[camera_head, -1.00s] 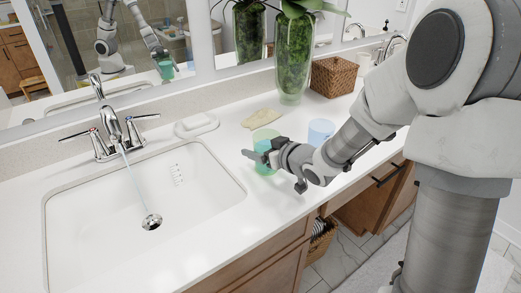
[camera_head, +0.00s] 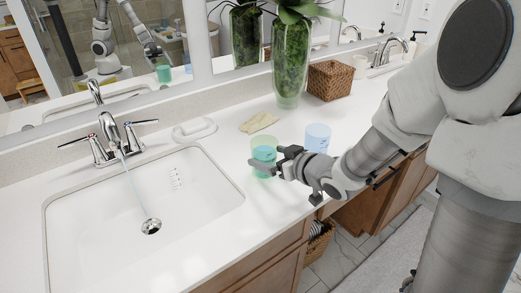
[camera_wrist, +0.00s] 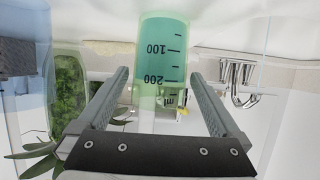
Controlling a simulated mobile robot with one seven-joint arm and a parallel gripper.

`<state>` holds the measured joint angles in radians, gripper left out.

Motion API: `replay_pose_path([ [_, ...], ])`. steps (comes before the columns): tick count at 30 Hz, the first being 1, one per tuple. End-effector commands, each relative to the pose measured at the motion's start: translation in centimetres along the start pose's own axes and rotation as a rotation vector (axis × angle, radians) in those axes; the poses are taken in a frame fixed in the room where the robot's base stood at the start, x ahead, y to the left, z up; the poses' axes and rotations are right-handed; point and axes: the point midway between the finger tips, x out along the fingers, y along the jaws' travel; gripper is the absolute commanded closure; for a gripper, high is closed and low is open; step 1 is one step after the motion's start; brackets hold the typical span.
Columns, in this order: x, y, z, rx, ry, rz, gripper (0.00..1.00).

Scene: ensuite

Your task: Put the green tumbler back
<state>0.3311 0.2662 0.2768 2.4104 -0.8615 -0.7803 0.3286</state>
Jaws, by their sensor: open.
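The green tumbler (camera_head: 263,153) stands upright on the white counter, right of the sink, in the head view. It is see-through, with a teal lower part. In the wrist view, which is upside down, the tumbler (camera_wrist: 163,50) shows its millilitre marks between and beyond my finger tips. My gripper (camera_head: 268,160) reaches in from the right at tumbler height, its jaws open and one finger crossing in front of the tumbler. In the wrist view my gripper (camera_wrist: 157,75) has its two fingers apart, one on each side of the tumbler. I cannot tell whether they touch it.
A blue cup (camera_head: 318,136) stands close behind my gripper. A folded tan cloth (camera_head: 259,122), a soap dish (camera_head: 194,129), a plant vase (camera_head: 290,65) and a wicker basket (camera_head: 330,80) line the back. Water runs from the faucet (camera_head: 112,135) into the sink (camera_head: 95,215).

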Motion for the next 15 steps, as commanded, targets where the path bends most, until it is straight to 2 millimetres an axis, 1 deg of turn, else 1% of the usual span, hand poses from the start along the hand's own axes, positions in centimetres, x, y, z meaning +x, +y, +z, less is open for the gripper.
replay_pose_path([
  [1, -1.4, 0.1, -0.4, -0.001, 0.001, 0.004, 0.0],
  [6, -4.4, 0.1, -0.2, -0.001, 0.0, 0.003, 0.0],
  [10, -5.7, 0.1, -0.1, 0.0, 0.001, 0.002, 0.0],
  [15, -6.2, 0.0, 0.0, 0.001, 0.0, 0.0, 0.0],
])
